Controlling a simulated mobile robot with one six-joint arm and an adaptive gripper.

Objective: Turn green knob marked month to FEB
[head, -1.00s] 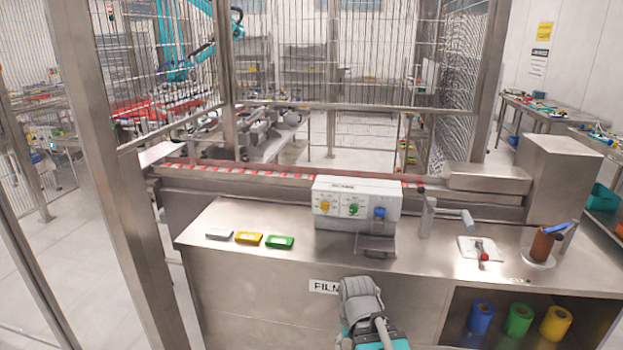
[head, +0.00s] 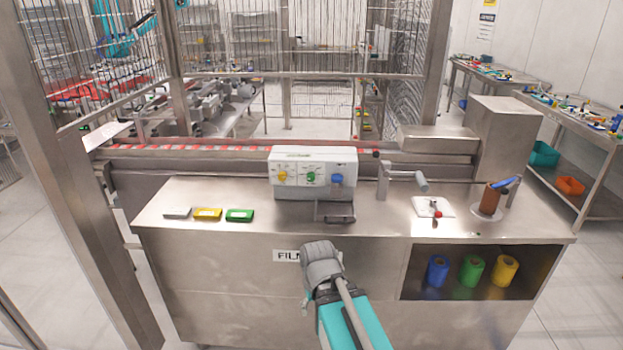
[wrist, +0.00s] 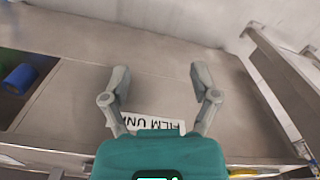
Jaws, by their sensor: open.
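The green knob (head: 309,178) is the middle one of three knobs on the front of a white control box (head: 300,157) on the steel counter. A yellow knob (head: 282,177) is to its left and a blue knob (head: 336,180) to its right. The markings around the green knob are too small to read. My gripper (wrist: 158,80) is open and empty in the wrist view, facing the counter's front panel with its lettered label (wrist: 150,123). In the head view it is in front of the counter, below and apart from the box.
A small metal tray (head: 334,212) juts out below the blue knob. Grey, yellow and green flat boxes (head: 207,213) lie at the left of the counter (head: 370,222). A crank handle (head: 421,182) stands right of the box. Film rolls (head: 471,269) sit on the shelf below.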

